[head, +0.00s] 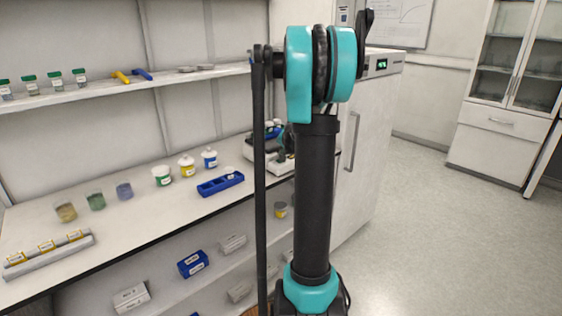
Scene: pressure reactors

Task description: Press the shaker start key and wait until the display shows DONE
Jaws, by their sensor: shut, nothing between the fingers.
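A white bench device (259,156), which looks like the shaker, stands at the far right end of the bench. Dark and blue parts show on top of it. My arm's column and black bar cover much of it, and its start key and display cannot be made out. A small dark shape (284,147) over its right part looks like the end of my arm with my gripper, shut and holding nothing. My arm hides most of it. Whether it touches the device cannot be told.
The bench (130,226) holds jars, white-lidded tubs, a blue tray (220,184) and a grey rack (48,254). Shelves with vials and boxes lie above and below. A white cabinet (372,130) with a green-lit display stands right of the bench. The floor at right is clear.

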